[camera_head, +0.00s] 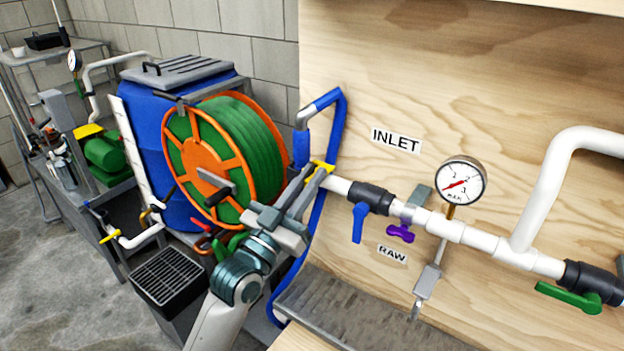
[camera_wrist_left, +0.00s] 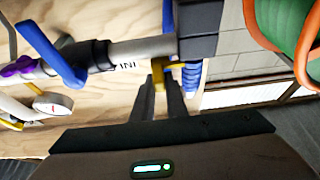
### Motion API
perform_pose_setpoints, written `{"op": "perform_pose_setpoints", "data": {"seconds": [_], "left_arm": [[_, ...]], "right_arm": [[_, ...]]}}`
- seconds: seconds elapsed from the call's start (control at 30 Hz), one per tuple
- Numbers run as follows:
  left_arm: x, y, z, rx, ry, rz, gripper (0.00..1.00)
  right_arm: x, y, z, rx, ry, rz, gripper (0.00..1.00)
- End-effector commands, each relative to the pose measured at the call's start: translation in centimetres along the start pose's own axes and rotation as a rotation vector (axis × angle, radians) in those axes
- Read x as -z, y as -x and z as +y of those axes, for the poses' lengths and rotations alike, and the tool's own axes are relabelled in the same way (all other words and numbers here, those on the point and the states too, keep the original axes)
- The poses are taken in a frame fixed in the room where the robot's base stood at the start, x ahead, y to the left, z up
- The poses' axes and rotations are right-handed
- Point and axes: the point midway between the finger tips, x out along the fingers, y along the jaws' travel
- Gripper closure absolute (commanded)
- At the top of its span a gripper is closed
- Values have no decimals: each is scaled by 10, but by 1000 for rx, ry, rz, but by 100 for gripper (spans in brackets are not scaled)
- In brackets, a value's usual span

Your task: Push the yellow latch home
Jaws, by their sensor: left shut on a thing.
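The small yellow latch (camera_head: 322,166) sits at the left end of the white inlet pipe (camera_head: 336,184), where the blue hose (camera_head: 333,125) meets it. My left gripper (camera_head: 312,177) reaches up to it from below left, with its fingers close together at the latch. In the left wrist view, the latch (camera_wrist_left: 176,66) shows at the tips of my left fingers (camera_wrist_left: 164,84). The fingers are shut on it and hide part of it. Whether the latch is fully seated cannot be told. My right gripper is not in view.
A blue-handled valve (camera_head: 358,222), a purple valve (camera_head: 401,233), a gauge (camera_head: 460,182) and a green-handled valve (camera_head: 570,297) line the pipe. An orange reel with green hose (camera_head: 195,150) stands close left of my gripper. The wooden panel (camera_head: 400,70) is behind the pipe.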

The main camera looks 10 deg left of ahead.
Motion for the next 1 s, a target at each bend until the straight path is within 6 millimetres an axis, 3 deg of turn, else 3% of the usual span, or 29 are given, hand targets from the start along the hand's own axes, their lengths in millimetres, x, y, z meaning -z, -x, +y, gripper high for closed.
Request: {"op": "perform_pose_setpoints", "data": {"seconds": [0.2, 0.47, 0.5, 0.57, 1.0], "left_arm": [[1, 0, -19, 1, -2, -1, 100], [1, -1, -20, 4, -2, 1, 100], [1, -1, -21, 4, -2, 1, 80], [2, -1, -20, 4, -2, 2, 69], [-1, 0, -19, 1, -1, 0, 69]], "right_arm": [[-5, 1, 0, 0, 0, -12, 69], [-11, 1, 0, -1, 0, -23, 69], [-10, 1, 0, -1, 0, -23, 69], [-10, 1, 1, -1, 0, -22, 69], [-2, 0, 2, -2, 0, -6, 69]]}}
